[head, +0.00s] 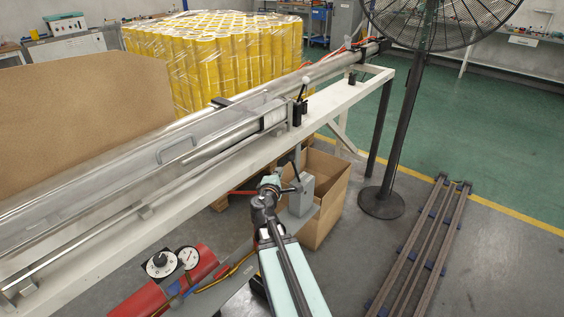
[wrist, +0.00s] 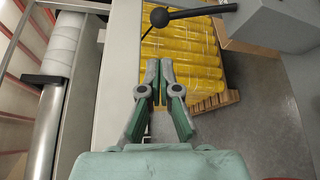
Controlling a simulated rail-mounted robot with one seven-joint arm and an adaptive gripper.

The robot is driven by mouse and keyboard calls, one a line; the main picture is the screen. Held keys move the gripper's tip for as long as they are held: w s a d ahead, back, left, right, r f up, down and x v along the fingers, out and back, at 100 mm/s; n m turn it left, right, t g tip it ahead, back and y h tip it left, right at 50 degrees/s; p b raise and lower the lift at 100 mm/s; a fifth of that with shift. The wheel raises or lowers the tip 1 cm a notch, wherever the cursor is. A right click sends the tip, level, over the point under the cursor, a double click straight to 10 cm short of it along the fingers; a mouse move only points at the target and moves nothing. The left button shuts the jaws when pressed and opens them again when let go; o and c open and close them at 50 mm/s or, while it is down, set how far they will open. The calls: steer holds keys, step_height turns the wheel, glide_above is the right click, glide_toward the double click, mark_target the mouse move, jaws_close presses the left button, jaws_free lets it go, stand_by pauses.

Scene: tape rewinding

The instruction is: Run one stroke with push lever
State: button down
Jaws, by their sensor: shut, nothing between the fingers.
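My gripper (head: 270,182) is shut and empty beside the white bench frame in the head view. In the wrist view its fingertips (wrist: 159,64) are together, pointing up the picture. A black lever with a ball knob (wrist: 159,16) lies ahead of the fingertips, apart from them; its rod runs right toward a grey box (wrist: 262,25). In the head view a dark lever (head: 296,171) stands on the grey box (head: 300,194), just right of my gripper. Another upright lever (head: 304,86) sits on a black block on the bench. I cannot tell which is the push lever.
The white bench (head: 340,103) carries a long metal tube and clear cover. A cardboard box (head: 330,190) stands right of the grey box. A red tank with gauges (head: 165,285) is at lower left. Yellow rolls (head: 215,60) stand behind. A fan (head: 400,130) stands at right.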

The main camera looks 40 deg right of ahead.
mark_target(295, 168)
steer(key=shift+w, duration=0.1)
stand_by(0.3)
steer(key=p+x, duration=0.1)
steer(key=x, duration=0.9)
steer(key=shift+p, duration=0.35)
